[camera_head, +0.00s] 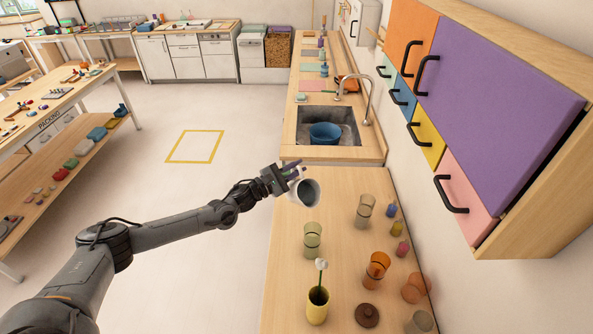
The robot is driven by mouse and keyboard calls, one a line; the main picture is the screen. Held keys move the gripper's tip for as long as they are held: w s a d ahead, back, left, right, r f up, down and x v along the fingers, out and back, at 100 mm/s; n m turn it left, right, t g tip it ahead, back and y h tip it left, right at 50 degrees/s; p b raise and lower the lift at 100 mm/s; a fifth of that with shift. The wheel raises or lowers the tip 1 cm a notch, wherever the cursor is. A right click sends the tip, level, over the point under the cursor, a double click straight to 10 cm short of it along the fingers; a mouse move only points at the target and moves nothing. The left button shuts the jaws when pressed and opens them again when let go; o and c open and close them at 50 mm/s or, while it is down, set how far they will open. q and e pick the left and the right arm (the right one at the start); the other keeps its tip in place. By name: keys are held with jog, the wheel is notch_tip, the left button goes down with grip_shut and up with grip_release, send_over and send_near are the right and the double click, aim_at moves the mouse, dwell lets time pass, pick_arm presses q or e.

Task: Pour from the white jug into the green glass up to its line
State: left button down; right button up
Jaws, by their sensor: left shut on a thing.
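My left gripper (291,174) is shut on the white jug (311,203), at the counter's left edge. The jug's grey opening shows; I cannot tell how far it is tilted or what is inside. The green glass (312,243) stands upright on the counter, just below the jug in the picture and apart from it. A dark line runs around the glass. No liquid can be made out in it. My right gripper is not in view.
A grey glass (365,211) and an orange glass (376,269) stand to the right. A yellow vase (317,306) with a white flower stands in front of the green glass. A brown lidded thing (367,315) lies near it. The sink (343,116) is behind; cabinets (500,90) overhang the right.

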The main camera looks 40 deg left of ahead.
pick_arm(q)
jog(key=shift+r, duration=0.1)
dwell(0.4)
jog(key=shift+d, duration=0.1)
dwell(0.7)
dwell(0.8)
jog(key=shift+m+b, duration=0.45)
jog(key=shift+m, duration=0.05)
jog(key=shift+s+d+r, duration=0.1)
dwell(1.0)
jog(key=shift+d+m, duration=0.1)
jog(key=shift+m, duration=0.2)
dwell(0.5)
